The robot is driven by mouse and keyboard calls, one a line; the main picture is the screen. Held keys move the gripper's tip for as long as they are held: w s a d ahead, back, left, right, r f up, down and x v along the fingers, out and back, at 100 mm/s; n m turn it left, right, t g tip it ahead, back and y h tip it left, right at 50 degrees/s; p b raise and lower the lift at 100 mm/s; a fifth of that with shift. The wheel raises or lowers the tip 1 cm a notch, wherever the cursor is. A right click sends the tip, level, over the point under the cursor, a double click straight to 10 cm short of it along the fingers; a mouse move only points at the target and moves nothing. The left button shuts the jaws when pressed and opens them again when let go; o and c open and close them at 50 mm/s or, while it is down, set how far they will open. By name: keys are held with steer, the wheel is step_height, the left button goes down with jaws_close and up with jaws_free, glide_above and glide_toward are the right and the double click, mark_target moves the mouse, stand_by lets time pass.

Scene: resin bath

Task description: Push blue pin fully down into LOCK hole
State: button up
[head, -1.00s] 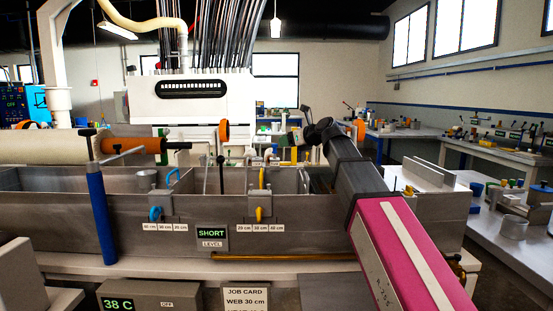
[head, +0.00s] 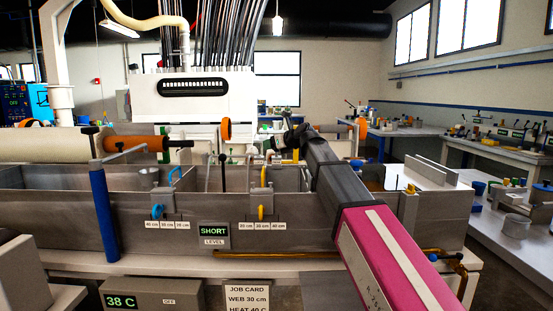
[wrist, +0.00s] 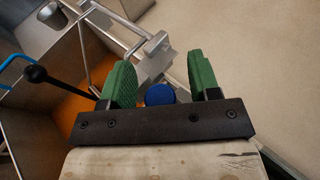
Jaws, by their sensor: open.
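My gripper (head: 290,138) is over the far side of the steel bath in the head view, small and dark there. In the wrist view its two green fingers (wrist: 160,84) are apart with nothing clamped. A round blue thing (wrist: 160,94) shows between and beyond them, partly hidden by the black finger mount. I cannot tell whether it is the blue pin or whether it touches a finger. In the head view a blue knob (head: 157,211) sits on the bath's left front bracket. I cannot make out a LOCK mark or hole.
The bath (head: 330,222) spans the front. A blue post (head: 103,210) stands at its left, a yellow knob (head: 261,213) on its right bracket. In the wrist view a black-ball lever (wrist: 36,74) and a blue handle (wrist: 12,68) lie left of the fingers.

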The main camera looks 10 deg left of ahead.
jaws_close()
